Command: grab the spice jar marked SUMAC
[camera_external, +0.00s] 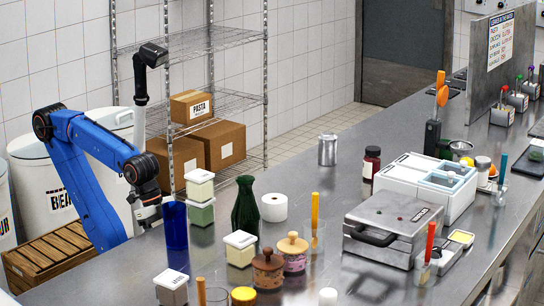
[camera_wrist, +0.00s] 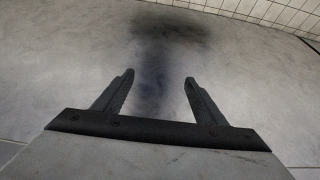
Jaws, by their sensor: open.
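My gripper (camera_external: 150,216) hangs low at the left end of the steel counter, beside a blue cylinder. In the wrist view my gripper (camera_wrist: 158,82) is open, with nothing between its fingers and only a bare grey surface ahead. I cannot read SUMAC on any jar. A dark red jar with a black lid (camera_external: 371,166) stands at mid-counter, left of the white bin unit; its label is too small to read. Smaller jars (camera_external: 482,166) stand behind that unit on the right, also unreadable. All of these are far to the right of my gripper.
A steel can (camera_external: 327,150), a white bin unit (camera_external: 408,190) and a closed press (camera_external: 393,226) stand further right. Bare counter lies around the can.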

